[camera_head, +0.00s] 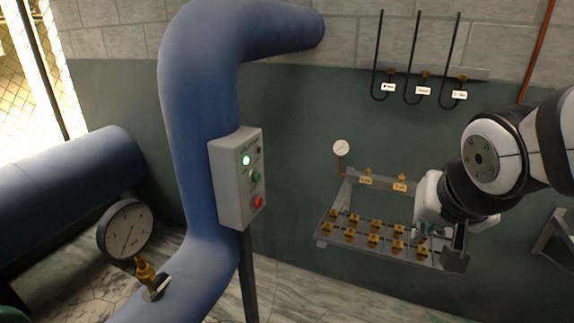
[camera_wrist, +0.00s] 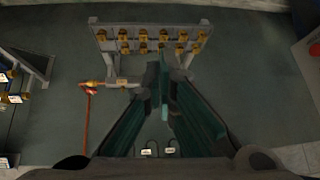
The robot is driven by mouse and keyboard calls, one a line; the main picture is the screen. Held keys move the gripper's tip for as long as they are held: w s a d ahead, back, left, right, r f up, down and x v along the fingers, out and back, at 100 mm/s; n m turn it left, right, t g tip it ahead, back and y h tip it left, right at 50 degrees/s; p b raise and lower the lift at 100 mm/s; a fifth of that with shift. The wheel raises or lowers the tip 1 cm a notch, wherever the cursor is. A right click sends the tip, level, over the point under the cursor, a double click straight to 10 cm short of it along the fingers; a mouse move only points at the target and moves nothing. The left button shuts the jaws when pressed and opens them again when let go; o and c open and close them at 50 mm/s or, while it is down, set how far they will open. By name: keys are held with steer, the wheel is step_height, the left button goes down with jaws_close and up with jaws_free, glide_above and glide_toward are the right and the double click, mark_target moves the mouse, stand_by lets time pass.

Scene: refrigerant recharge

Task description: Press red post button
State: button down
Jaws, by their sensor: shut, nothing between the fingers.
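The red button (camera_head: 258,202) is the lowest control on a light grey control box (camera_head: 229,185). The box stands on a dark post (camera_head: 248,275) in front of a thick blue pipe. Above the red button are a green button (camera_head: 256,176) and a lit green lamp (camera_head: 246,160). My gripper (camera_head: 424,236) is well to the right of the box, in front of the valve rack and apart from the button. In the wrist view its dark green fingers (camera_wrist: 162,88) are together and empty. A grey box with a reddish spot (camera_wrist: 314,49) is cut off at that view's right edge.
A rack (camera_head: 345,254) with several brass valves is by my gripper. A pressure gauge (camera_head: 126,230) stands on the blue pipe (camera_head: 200,110) at left. Hoses (camera_head: 414,60) hang on the wall. Open space lies between the box and the rack.

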mark_target(257, 202)
steer(key=w+a+f+m+t+y+p, duration=0.1)
steer(key=w+a+f, duration=0.15)
steer(key=w, duration=0.35)
steer(key=w+a+f+m+t+y+p, duration=0.1)
steer(key=w+a+f+m+y, duration=0.1)
steer(key=w+a, duration=0.25)
steer(key=w+a+f+m+y+p, duration=0.1)
steer(key=w+a+f+m+y, duration=0.2)
steer(key=a, duration=0.6)
step_height(257, 202, down, 2)
steer(key=shift+w+a+f+y, duration=0.2)
steer(key=shift+w+a+y, duration=0.1)
steer(key=shift+w+y, duration=0.5)
steer(key=w+a+b, duration=0.2)
steer(key=a+b, duration=0.1)
steer(key=a, duration=0.5)
steer(key=shift+w+a+b, duration=0.15)
steer(key=shift+w+b, duration=0.25)
steer(key=shift+w+a, duration=0.15)
steer(key=shift+a, duration=0.25)
